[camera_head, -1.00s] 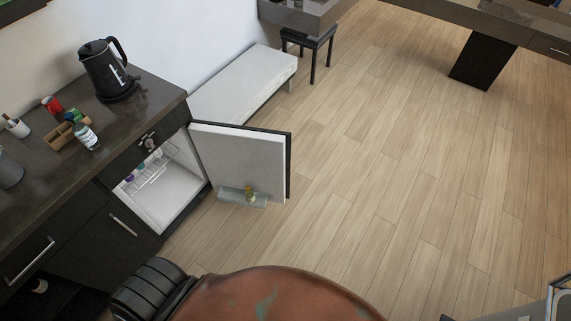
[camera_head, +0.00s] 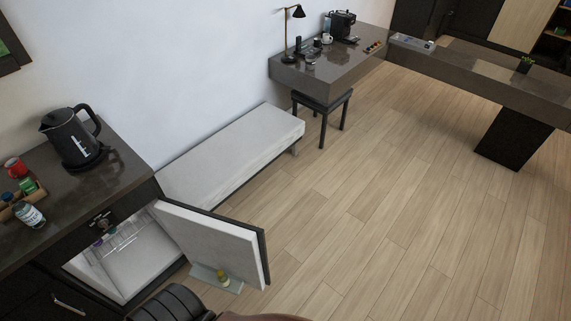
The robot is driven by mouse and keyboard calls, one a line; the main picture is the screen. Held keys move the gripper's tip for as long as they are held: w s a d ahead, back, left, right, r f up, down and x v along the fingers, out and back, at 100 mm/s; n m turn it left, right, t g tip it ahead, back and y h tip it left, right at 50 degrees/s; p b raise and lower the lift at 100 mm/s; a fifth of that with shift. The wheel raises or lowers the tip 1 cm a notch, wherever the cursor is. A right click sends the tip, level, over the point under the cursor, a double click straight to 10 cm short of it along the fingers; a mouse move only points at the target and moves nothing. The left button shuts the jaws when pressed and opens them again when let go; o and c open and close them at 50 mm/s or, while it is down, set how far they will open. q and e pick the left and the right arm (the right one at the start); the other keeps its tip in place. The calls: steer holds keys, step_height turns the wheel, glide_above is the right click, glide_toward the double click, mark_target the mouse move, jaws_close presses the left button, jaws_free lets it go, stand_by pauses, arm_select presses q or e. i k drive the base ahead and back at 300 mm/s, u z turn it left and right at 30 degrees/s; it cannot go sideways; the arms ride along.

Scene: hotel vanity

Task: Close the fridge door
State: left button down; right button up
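The fridge door (camera_head: 213,238) stands wide open in the head view, its white inner face showing and its dark edge to the right. The fridge sits in the dark cabinet under the counter. A dark ribbed part of mine shows at the bottom edge, just in front of the fridge opening. Neither gripper's fingers are visible.
A counter (camera_head: 128,172) holds a black kettle (camera_head: 74,138), a bottle and a small box. A white bench (camera_head: 235,150) stands behind the door along the wall. A stool (camera_head: 323,104) and desk (camera_head: 335,68) are farther back. Open wooden floor (camera_head: 400,210) lies to the right.

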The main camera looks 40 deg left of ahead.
mark_target(212, 241)
steer(key=i, duration=3.4)
steer(key=u, duration=4.45)
steer(key=i, duration=0.5)
steer(key=u, duration=0.05)
